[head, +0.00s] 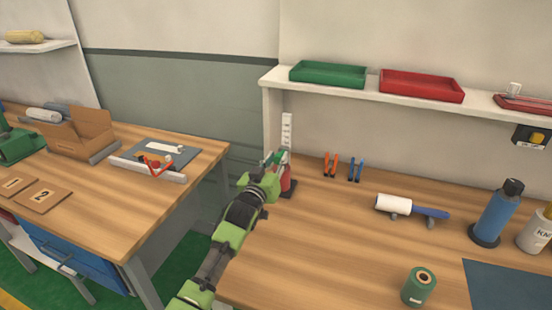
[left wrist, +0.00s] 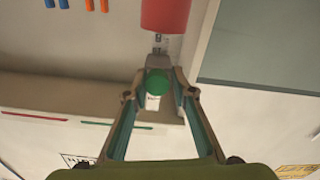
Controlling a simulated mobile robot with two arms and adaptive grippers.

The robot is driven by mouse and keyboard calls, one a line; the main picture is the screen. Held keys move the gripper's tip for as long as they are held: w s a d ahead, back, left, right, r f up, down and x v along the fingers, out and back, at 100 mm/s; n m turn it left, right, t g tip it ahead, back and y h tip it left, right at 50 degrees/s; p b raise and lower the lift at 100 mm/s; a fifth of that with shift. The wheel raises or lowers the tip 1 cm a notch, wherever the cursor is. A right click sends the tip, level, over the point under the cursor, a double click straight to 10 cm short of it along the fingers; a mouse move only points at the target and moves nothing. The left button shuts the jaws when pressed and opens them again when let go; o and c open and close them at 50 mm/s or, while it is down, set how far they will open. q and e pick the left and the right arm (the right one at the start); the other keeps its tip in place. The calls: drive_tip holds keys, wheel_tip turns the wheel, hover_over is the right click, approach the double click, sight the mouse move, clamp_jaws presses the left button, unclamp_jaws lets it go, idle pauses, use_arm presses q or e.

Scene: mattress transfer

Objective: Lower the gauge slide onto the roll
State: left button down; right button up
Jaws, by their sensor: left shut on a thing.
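The gauge has an upright white scale post (head: 287,128) on the right workbench, near its left end. A red roll (head: 290,180) stands at the post's foot and also shows at the top of the left wrist view (left wrist: 165,14). The grey gauge slide (left wrist: 157,78) with a round green knob (left wrist: 156,84) is on the post. My left gripper (head: 274,160) is shut on the slide, its fingers on both sides near the knob (left wrist: 157,92). In the left wrist view a gap shows between slide and roll. My right gripper is not in view.
Orange pliers (head: 331,165) and blue pliers (head: 356,169) are right of the gauge. A shelf (head: 390,92) with trays hangs above.

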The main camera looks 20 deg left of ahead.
use_arm(q)
drive_tip(key=c, duration=2)
unclamp_jaws()
drive_tip(key=shift+d, duration=0.25)
drive_tip(key=shift+o, duration=0.9)
drive_tip(key=shift+d+r, duration=0.1)
drive_tip(key=shift+d, duration=0.05)
drive_tip(key=shift+s+a, duration=0.2)
drive_tip(key=shift+s, duration=0.25)
drive_tip(key=s, duration=1.1)
